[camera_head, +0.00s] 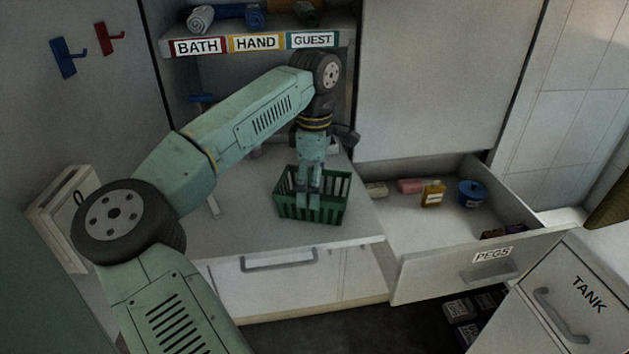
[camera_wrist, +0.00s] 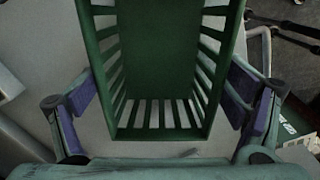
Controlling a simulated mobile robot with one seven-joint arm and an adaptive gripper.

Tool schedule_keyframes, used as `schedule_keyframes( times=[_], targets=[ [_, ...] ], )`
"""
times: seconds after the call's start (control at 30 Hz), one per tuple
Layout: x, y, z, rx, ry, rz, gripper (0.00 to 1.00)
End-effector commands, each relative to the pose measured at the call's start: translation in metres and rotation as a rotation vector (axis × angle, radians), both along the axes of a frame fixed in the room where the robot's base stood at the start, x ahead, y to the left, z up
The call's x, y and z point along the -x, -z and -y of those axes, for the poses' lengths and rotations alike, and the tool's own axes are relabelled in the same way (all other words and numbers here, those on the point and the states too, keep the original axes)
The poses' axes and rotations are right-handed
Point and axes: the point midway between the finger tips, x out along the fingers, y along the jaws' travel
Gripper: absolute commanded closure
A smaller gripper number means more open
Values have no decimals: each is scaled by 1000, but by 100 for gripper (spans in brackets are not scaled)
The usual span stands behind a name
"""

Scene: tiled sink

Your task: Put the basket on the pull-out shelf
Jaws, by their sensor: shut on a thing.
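The green slatted basket (camera_head: 331,211) is upright in the head view, over a pale flat surface (camera_head: 235,232) that looks like the pull-out shelf. My gripper (camera_head: 309,198) points down and is shut on the basket. In the wrist view the basket (camera_wrist: 155,50) fills the middle, with the purple-padded fingers of my gripper (camera_wrist: 160,95) on either side. I cannot tell whether the basket's bottom touches the surface or hangs just above it.
An open drawer (camera_head: 492,255) labelled PEGS, holding a yellow bottle (camera_head: 432,193) and a blue pot (camera_head: 472,193), stands to the right. A towel shelf (camera_head: 252,43) is behind my arm. The surface left of the basket is mostly clear.

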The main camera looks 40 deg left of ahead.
Motion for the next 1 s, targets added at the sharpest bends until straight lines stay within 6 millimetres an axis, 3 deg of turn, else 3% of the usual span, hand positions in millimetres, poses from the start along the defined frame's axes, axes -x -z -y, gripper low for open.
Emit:
schedule_keyframes(
  times=[0.13, 0.17, 0.27, 0.73, 1.0],
  targets=[
    [0, 4, 0, 0, 0, 0, 40],
    [0, 3, 0, 0, 0, 0, 8],
    [0, 3, 0, 0, 0, 0, 1],
    [0, -6, 0, -1, 0, 2, 0],
    [-1, -59, 0, -3, -1, 2, 0]
  ],
)
